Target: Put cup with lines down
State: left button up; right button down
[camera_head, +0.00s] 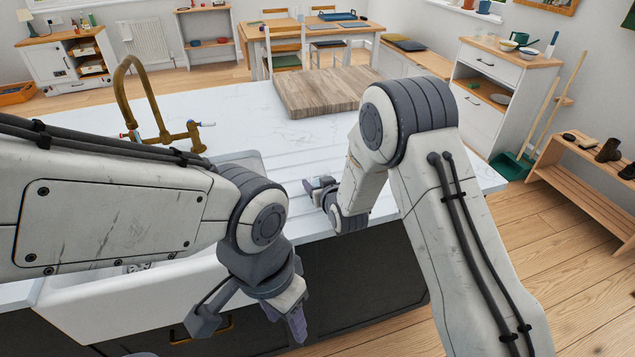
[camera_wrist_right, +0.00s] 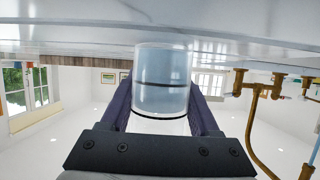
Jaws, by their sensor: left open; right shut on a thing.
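The cup with lines (camera_wrist_right: 162,68) is clear, with dark rings around it, and shows in the right wrist view. My right gripper (camera_wrist_right: 163,103) is shut on it, with one purple-grey finger on each side. In the head view my right gripper (camera_head: 318,188) is small and partly hidden by its own wrist, low over the front part of the white counter (camera_head: 235,135). I cannot tell whether the cup touches the counter. My left gripper (camera_head: 248,322) is open and empty, hanging in front of the counter's front edge.
A wooden board (camera_head: 320,92) lies on the counter's far part. A brass tap (camera_head: 150,105) stands by the sink at the left. Bare counter lies around the right gripper. A dark cabinet front (camera_head: 365,275) is below the edge.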

jog(key=shift+f, duration=0.15)
jog(key=shift+c, duration=0.6)
grip_release()
